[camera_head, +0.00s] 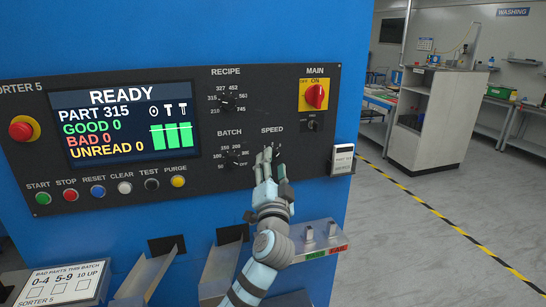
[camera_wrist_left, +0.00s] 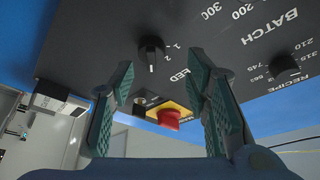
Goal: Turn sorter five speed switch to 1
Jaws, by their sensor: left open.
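The sorter five panel (camera_head: 120,190) is black on a blue machine. Its speed switch (camera_wrist_left: 151,52) is a small black knob with a white mark that points toward the bottom of the left wrist view. Numbers stand beside the knob, but I cannot tell which one it is set to. In the head view the knob is mostly hidden behind my left gripper (camera_head: 270,164), just below the SPEED label (camera_head: 272,129). My left gripper also shows in the left wrist view (camera_wrist_left: 160,85), open and empty, its fingers apart, with the knob beyond their tips. My right gripper is not in view.
The batch knob (camera_head: 235,155) is left of the gripper, the recipe knob (camera_head: 227,100) above it. The red main switch (camera_head: 314,96) is at upper right and the emergency stop (camera_head: 24,128) at far left. Metal chutes (camera_head: 150,277) stick out below. Floor at right is clear.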

